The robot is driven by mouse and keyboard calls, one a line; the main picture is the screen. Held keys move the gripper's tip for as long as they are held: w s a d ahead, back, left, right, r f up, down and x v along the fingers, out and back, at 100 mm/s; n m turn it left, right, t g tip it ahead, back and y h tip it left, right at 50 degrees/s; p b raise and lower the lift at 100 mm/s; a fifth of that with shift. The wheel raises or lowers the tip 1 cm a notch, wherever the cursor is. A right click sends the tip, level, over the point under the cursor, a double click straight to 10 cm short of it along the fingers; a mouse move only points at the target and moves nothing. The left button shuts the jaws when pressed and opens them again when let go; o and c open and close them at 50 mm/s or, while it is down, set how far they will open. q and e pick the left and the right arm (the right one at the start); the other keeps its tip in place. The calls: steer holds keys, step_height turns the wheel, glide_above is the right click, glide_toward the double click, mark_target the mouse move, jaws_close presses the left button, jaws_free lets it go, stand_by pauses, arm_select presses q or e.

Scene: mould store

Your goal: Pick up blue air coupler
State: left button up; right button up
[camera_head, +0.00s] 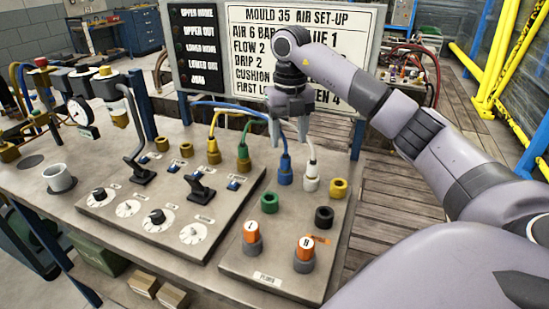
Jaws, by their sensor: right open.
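The blue air coupler (285,173) stands upright on the right-hand panel, with a blue hose rising from its top. My right gripper (289,140) points down with its two fingers apart. In the picture its fingertips sit just above the blue coupler, on either side of its hose. I cannot tell whether they touch the hose. The gripper holds nothing that I can see. My left gripper is out of view.
A white coupler (311,178) stands close to the right of the blue one, and green (244,158) and yellow (214,150) couplers with hoses stand to the left. Orange-topped knobs (251,235) are in front. A set-up board (250,30) stands behind.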

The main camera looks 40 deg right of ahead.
mark_target(286, 155)
steer(key=f, duration=0.7)
steer(key=shift+s+a+p, duration=0.15)
steer(key=shift+a+p, duration=0.15)
steer(key=shift+a, duration=0.05)
steer(key=shift+r, duration=0.1)
jaws_close()
